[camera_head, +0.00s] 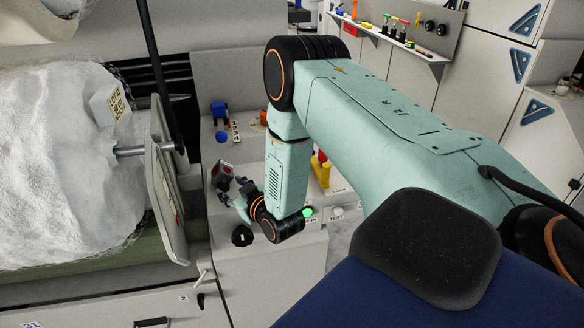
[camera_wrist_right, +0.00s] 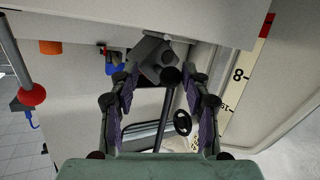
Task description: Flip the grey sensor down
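The grey sensor (camera_head: 222,174) is a small boxy head with a reddish face, standing tilted above the light machine top in the head view. In the right wrist view the sensor (camera_wrist_right: 152,58) is a dark grey block with round dark parts, on a dark rod. My right gripper (camera_head: 238,194) is close beside it in the head view. In the right wrist view the right gripper (camera_wrist_right: 163,66) has its fingers spread, with the sensor between and just beyond the tips. Contact cannot be told. My left gripper is not in view.
A large white fibre roll (camera_head: 60,165) on a metal shaft fills the left. A black knob (camera_head: 242,236) and a green button (camera_head: 308,212) are near the gripper. A blue part (camera_head: 220,112) stands behind. A red ball knob (camera_wrist_right: 32,94) is left in the wrist view.

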